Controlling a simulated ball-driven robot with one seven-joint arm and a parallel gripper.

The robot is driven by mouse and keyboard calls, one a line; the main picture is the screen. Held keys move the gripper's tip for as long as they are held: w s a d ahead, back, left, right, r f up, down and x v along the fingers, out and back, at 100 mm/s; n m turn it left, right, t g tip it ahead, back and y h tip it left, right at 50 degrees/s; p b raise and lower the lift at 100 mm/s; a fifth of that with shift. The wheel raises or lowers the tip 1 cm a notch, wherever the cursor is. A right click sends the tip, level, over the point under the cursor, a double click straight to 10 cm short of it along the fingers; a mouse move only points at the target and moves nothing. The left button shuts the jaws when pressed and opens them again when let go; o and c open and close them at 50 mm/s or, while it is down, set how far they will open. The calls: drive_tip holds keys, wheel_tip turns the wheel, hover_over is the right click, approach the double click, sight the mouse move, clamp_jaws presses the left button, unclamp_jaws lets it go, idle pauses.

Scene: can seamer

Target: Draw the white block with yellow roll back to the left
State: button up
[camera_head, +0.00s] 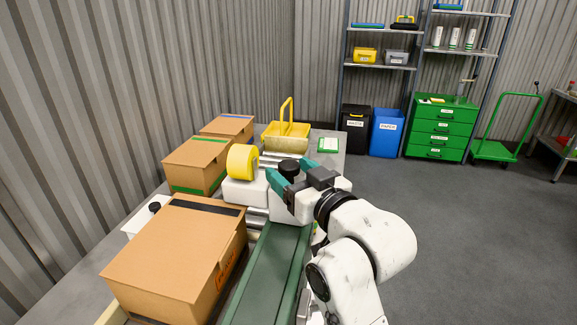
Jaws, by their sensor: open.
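The yellow roll (242,161) stands upright on a white block (240,192) near the middle of the camera_head view, on the work surface beside the metal rollers. My gripper (282,177) is just to the right of the white block and roll. Its two teal fingers are open, with a black round knob (289,168) showing between or behind them. I cannot tell whether the fingers touch anything. My gripper and arm hide part of what lies to the right.
Cardboard boxes (176,258) line the left side, close to the white block. A green-edged conveyor belt (265,278) runs toward me. A yellow basket with an upright handle (285,137) stands behind the roll.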

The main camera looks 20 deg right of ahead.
drive_tip(key=shift+w+a, duration=0.15)
drive_tip(key=shift+w, duration=0.6)
drive_tip(key=shift+c, duration=0.2)
clamp_jaws()
